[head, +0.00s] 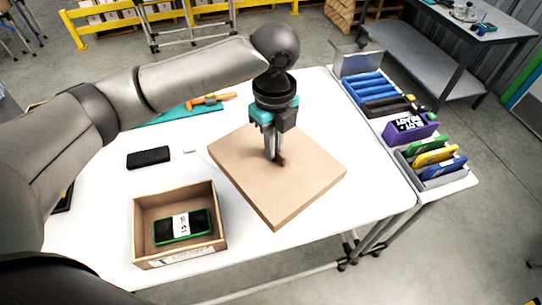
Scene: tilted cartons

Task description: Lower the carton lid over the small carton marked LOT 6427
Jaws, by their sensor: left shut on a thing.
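The tan, square carton lid (298,190) is in the middle of the head view, over the white table. My left gripper (276,160) points down and is shut on the lid near its middle; the exact grip spot is small and dark. The lid's height above the table is hard to tell. The open small carton (144,228) stands on the table to the left of the lid and nearer to me. A white label is on its front wall, too small to read. A green-edged dark device (183,226) with a white tag lies inside. My right gripper is not in view.
A black case (148,157) lies behind the carton. Orange-handled tools (210,99) lie on a teal mat (180,116) at the back. A side rack on the right holds blue rolls (370,86), a purple box (409,127) and colored folders (436,156).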

